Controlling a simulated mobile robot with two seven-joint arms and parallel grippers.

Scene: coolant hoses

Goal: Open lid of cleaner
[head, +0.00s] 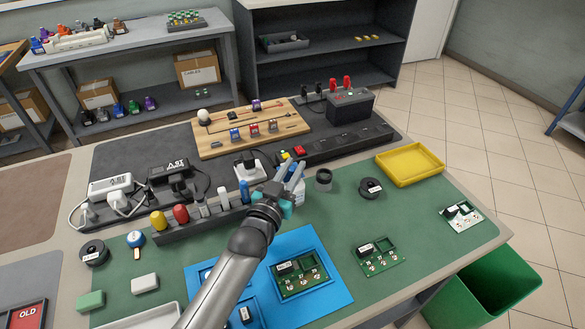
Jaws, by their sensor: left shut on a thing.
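The cleaner (299,197) looks like a small pale blue-white bottle standing on the green mat, just behind and to the right of my left gripper. My left gripper (290,173) reaches in over it from the front, with its grey fingers around its upper part. The gripper is shut on the cleaner, seemingly at its top. The fingers and the teal gripper parts hide the lid, so I cannot tell whether it is open. My right gripper is not in view.
A rack (205,222) of coloured-handled tools stands left of the gripper. A dark round jar (323,180) and a black spool (370,188) stand to the right. A blue mat (332,290) with a circuit board lies in front. A yellow tray (410,164) lies at the right.

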